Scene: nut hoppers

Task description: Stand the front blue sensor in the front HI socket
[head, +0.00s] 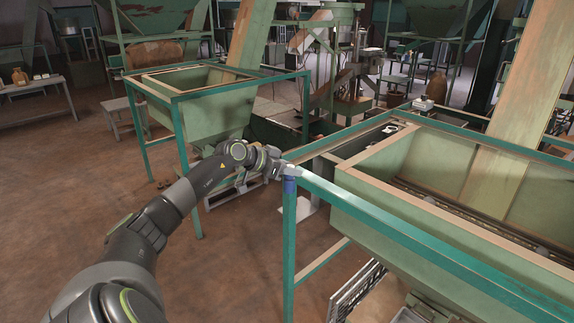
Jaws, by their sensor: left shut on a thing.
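My left gripper (284,170) is at the near left corner of the green frame around the right-hand hopper. It is shut on a small blue piece, which looks like the front blue sensor (290,186). The blue piece is below the fingers, in front of the top of the corner post; I cannot tell whether it touches the frame. I cannot make out the front HI socket or any label. My right gripper is not in view.
The right-hand hopper (385,212) has a tan rim and sits inside the green frame (400,238). A second framed hopper (205,112) stands behind to the left. A pallet (233,189) lies on the brown floor. Floor at the left is open.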

